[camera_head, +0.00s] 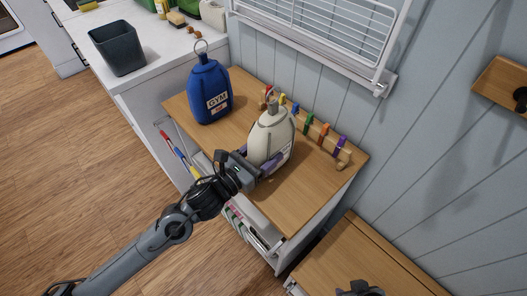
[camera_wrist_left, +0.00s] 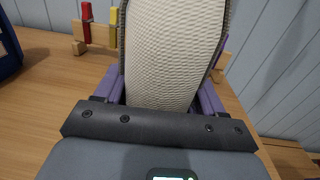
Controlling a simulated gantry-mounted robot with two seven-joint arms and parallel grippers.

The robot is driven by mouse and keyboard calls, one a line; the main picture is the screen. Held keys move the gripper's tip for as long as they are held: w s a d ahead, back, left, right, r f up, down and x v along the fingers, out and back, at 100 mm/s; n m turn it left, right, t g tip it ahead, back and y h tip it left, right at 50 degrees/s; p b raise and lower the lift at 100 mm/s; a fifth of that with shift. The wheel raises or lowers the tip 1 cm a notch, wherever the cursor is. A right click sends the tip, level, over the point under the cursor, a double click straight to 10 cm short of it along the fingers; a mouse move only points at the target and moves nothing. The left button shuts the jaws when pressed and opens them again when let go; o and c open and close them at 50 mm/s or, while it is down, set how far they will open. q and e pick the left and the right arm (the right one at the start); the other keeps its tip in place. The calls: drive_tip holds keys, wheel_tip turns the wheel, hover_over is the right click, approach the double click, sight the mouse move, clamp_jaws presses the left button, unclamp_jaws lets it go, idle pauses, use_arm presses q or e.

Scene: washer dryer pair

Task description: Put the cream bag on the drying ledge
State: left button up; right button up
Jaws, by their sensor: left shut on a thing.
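The cream bag (camera_head: 270,135) has a ring at its top and stands upright over a wooden top (camera_head: 235,139); I cannot tell whether its base touches the wood. My left gripper (camera_head: 264,165) is shut on the bag's lower part. In the left wrist view the ribbed cream side of the bag (camera_wrist_left: 172,55) fills the space between the purple fingers (camera_wrist_left: 160,95). Which surface is the drying ledge is not clear; a lower wooden top (camera_head: 345,258) lies at the bottom right. A dark part, likely my right gripper (camera_head: 360,288), shows at the bottom edge.
A blue GYM bag (camera_head: 209,90) stands left of the cream bag. A wooden rail with coloured pegs (camera_head: 318,131) runs behind it. A white wire rack (camera_head: 325,30) hangs on the wall above. A dark bin (camera_head: 118,48) stands on the white counter (camera_head: 150,70).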

use_arm(q)
drive_tip(key=shift+f, duration=0.15)
drive_tip(key=o, duration=1.4)
